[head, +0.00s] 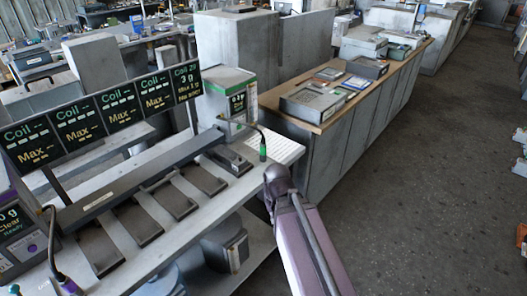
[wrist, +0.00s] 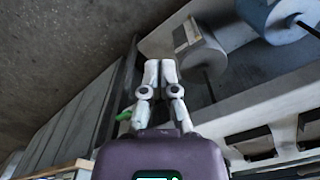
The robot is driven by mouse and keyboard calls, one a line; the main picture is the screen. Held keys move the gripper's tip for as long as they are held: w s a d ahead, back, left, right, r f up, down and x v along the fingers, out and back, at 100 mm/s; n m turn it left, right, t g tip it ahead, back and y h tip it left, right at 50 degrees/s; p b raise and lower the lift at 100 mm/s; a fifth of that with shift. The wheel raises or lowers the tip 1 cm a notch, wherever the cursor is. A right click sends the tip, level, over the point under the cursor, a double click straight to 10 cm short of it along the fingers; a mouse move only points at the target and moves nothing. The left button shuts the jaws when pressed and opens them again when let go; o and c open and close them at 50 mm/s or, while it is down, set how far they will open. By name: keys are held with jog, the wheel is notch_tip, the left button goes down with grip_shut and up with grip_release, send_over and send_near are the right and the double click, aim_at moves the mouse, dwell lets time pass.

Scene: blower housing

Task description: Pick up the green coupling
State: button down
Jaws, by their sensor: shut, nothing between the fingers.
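The green coupling (head: 263,152) is a small green piece at the end of a black cable, above the right end of the bench beside the green-topped box (head: 230,92). In the wrist view my gripper (wrist: 160,66) has its two pale fingers together and empty. A small green piece (wrist: 124,115) shows just left of the fingers there; I cannot tell whether it is the coupling. In the head view my arm reaches up to the bench's right end, but the fingers do not show.
The bench holds several dark trays (head: 134,221) and a row of coil display screens (head: 105,112). Grey cylinders sit below, one in the wrist view (wrist: 200,55). A wood-topped counter (head: 330,125) stands behind. Open floor (head: 430,190) lies to the right.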

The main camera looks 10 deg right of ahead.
jog(key=c, duration=0.6)
grip_release()
jog(key=shift+w, duration=0.2)
jog(key=o, duration=0.3)
jog(key=shift+w+n, duration=0.25)
jog(key=shift+n, duration=0.15)
jog(key=shift+o, duration=0.2)
jog(key=w+n+t+h, duration=0.1)
jog(key=w+n+h, duration=0.3)
jog(key=w+n, duration=0.2)
jog(key=shift+w+d+r+n+t+b, duration=0.3)
jog(key=shift+w+d+b, duration=0.1)
jog(key=shift+w, duration=0.35)
jog(key=w+a+r+n+t+h, duration=0.1)
jog(key=w+r+n, duration=0.1)
jog(key=w+n, duration=0.2)
jog(key=w+a+r+n+t+h, duration=0.1)
jog(key=w+n+h, duration=0.1)
jog(key=w+n, duration=0.2)
jog(key=w+a+r+n+t+h, duration=0.2)
jog(key=w+n, duration=0.2)
jog(key=shift+w+r+n+b, duration=0.3)
jog(key=shift+w+b, duration=0.05)
jog(key=shift+b, duration=0.05)
jog(key=w+a+r+n+t+h, duration=0.2)
jog(key=w+a+r+n, duration=0.1)
jog(key=w+n, duration=0.1)
jog(key=shift+a+r+n, duration=0.2)
jog(key=shift+n, duration=0.4)
jog(key=shift+w+d, duration=0.1)
